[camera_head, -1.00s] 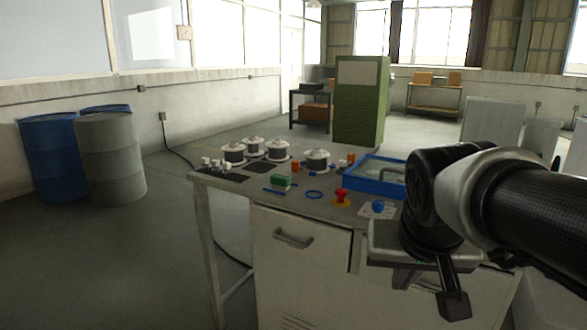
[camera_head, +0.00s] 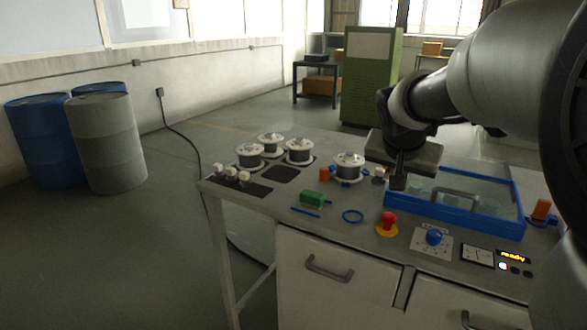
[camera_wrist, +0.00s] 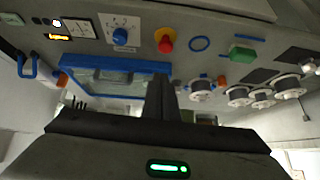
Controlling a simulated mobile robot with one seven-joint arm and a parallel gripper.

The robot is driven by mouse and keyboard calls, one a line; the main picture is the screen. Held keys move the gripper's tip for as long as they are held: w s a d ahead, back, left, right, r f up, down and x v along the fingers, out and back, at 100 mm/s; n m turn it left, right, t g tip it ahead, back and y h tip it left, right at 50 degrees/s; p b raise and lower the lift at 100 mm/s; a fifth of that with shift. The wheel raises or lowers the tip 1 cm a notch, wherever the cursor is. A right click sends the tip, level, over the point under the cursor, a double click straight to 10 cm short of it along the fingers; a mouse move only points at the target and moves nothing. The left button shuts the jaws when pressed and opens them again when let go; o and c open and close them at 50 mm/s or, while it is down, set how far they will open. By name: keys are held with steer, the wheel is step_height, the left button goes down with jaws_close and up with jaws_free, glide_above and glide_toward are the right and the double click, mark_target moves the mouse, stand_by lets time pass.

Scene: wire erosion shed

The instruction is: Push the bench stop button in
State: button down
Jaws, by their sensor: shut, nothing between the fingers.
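The stop button is a red mushroom head (camera_head: 389,219) on a yellow base, on the bench top near its front edge. It also shows in the wrist view (camera_wrist: 166,44), near the top middle. My gripper (camera_head: 398,183) is shut and empty, pointing down over the bench, above and apart from the button in the picture. In the wrist view its closed fingers (camera_wrist: 161,88) reach toward the button, with a visible gap. The button's head is unobstructed in both views.
A blue-framed tray (camera_head: 455,222) with a clear cover lies right of the button. A blue knob (camera_head: 433,237) and a lit panel (camera_head: 513,257) sit at its right. A blue ring (camera_head: 352,216), green block (camera_head: 313,199) and several wire spools (camera_head: 299,151) lie left.

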steer(key=shift+w+r, duration=0.1)
steer(key=shift+w, duration=0.75)
steer(key=b, duration=0.1)
glide_above(389, 219)
step_height(389, 219, down, 8)
steer(key=shift+d+r, duration=0.15)
step_height(389, 219, down, 3)
steer(key=shift+r+b, duration=0.15)
steer(key=shift+b, duration=0.45)
steer(key=shift+a+f, duration=0.2)
steer(key=shift+f, duration=0.5)
